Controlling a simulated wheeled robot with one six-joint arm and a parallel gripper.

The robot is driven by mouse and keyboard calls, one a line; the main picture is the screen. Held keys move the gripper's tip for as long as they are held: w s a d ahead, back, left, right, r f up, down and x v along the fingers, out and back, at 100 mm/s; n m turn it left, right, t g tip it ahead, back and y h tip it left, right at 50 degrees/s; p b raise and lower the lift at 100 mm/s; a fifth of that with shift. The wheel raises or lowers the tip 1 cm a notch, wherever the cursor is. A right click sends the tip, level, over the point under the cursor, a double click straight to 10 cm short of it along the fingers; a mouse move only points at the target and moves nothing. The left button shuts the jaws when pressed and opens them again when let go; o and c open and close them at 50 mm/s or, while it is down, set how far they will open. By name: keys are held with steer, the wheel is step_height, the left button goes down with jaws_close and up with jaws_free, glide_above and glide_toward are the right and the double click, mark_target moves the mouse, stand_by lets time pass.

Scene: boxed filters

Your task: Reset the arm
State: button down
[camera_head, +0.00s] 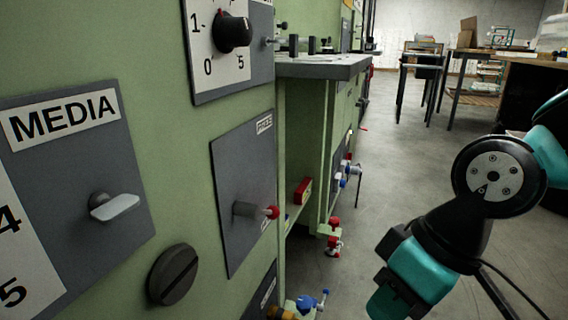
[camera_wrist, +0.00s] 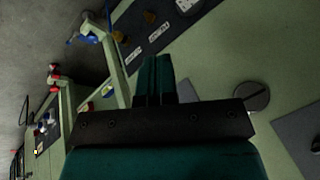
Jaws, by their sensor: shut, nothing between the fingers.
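My arm (camera_head: 440,235) shows at the right of the head view, teal and black, folded and apart from the green machine. The fingers of my gripper are not clearly visible there. In the wrist view my gripper (camera_wrist: 154,62) points up the picture, with two teal fingers close together and nothing between them. It touches nothing that I can see.
The green machine (camera_head: 150,60) fills the left, with a MEDIA panel (camera_head: 75,180), a black knob (camera_head: 233,32), a round slotted knob (camera_head: 172,275) and red and blue valves (camera_head: 333,245). Tables (camera_head: 510,70) stand far back. The grey floor (camera_head: 395,150) between is clear.

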steer(key=s+d+r+p, duration=0.1)
steer(key=r+p, duration=1.8)
steer(key=r, duration=0.1)
steer(key=s+d+r+m+p, duration=0.1)
steer(key=d+r+p, duration=0.1)
steer(key=r+p, duration=1.7)
step_height(320, 180, up, 2)
steer(key=shift+s+h, duration=0.3)
steer(key=shift+s, duration=0.1)
steer(key=shift+d, duration=0.1)
